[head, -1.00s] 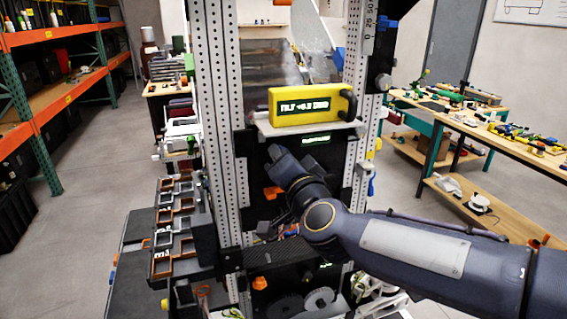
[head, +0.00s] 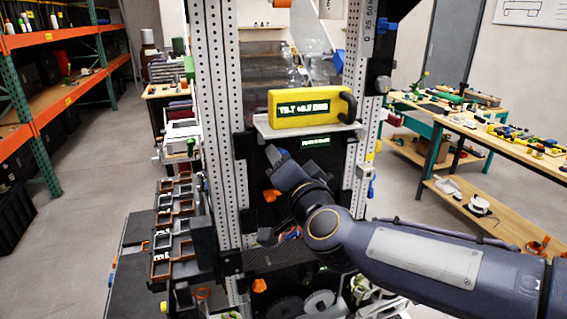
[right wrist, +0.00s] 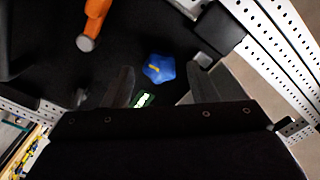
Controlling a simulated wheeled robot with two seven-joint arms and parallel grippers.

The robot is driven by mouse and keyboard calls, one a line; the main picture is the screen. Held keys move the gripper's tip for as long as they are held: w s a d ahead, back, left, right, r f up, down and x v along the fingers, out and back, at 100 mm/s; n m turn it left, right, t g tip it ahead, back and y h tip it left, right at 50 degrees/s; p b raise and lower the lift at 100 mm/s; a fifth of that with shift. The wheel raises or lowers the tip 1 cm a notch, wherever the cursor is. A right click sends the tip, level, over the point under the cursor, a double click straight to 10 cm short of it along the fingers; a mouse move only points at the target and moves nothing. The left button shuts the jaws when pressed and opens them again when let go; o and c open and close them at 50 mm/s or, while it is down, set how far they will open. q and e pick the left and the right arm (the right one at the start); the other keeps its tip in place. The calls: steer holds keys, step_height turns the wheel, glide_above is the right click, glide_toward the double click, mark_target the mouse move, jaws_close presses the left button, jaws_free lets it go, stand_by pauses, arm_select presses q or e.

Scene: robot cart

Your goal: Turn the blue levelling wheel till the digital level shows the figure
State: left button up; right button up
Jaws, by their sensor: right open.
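The yellow digital level (head: 300,108) sits on a shelf between two perforated posts in the head view. Its dark screen carries a lit tilt reading in degrees, with figures too blurred to read surely. The blue levelling wheel (right wrist: 158,69), with a yellow mark on top, shows in the right wrist view. My right gripper (right wrist: 165,70) is open, its fingers on either side of the wheel in that view; I see no contact. In the head view my right gripper (head: 282,172) is below the shelf, before the dark panel, and the wheel is hidden. My left gripper is out of view.
An orange handle (right wrist: 94,22) stands out from the dark panel near the wheel. A small green-lit display (right wrist: 143,100) lies close to the wheel. The perforated posts (head: 221,130) flank the work space. A rack of frames (head: 163,235) stands at left.

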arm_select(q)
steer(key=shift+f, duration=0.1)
arm_select(e)
steer(key=v, duration=0.6)
steer(key=shift+s, duration=0.4)
steer(key=shift+d, duration=0.1)
stand_by(1.4)
